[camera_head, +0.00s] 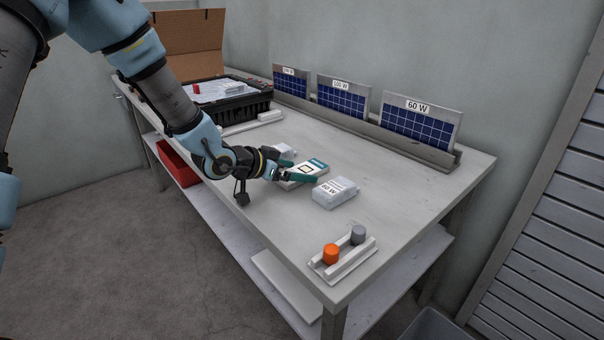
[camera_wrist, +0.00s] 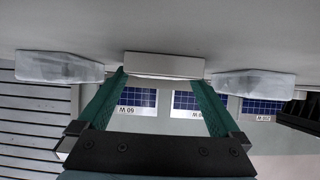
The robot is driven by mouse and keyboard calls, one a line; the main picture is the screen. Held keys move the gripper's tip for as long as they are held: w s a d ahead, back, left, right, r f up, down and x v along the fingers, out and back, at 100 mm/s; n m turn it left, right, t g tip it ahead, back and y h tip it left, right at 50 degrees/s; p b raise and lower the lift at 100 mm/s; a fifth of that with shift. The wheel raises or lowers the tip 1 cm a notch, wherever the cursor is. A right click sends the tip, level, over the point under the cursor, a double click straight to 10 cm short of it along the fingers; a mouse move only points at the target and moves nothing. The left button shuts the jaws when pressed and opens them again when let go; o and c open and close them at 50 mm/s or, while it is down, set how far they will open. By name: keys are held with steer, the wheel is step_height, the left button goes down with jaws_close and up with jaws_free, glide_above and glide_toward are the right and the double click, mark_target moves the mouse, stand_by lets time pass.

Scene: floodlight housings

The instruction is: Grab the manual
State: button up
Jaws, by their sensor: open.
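The manual (camera_head: 308,169), a small white booklet with a teal band and a dark square on its cover, lies flat on the workbench. My gripper (camera_head: 303,173) is open at the near side of the manual, low over the bench, with its teal fingers pointing at it. In the wrist view, which is upside down, the manual's pale edge (camera_wrist: 164,66) shows between the tips of the two fingers (camera_wrist: 164,78). I cannot tell whether either finger touches it.
A clear bag labelled 60 W (camera_head: 335,192) lies close right of the manual; another bag (camera_head: 284,151) lies left, partly behind my gripper. Labelled solar panels (camera_head: 417,122) stand in a rack at the back. A tray with orange and grey knobs (camera_head: 343,259) is at the front right.

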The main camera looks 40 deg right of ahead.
steer(key=c, duration=1.3)
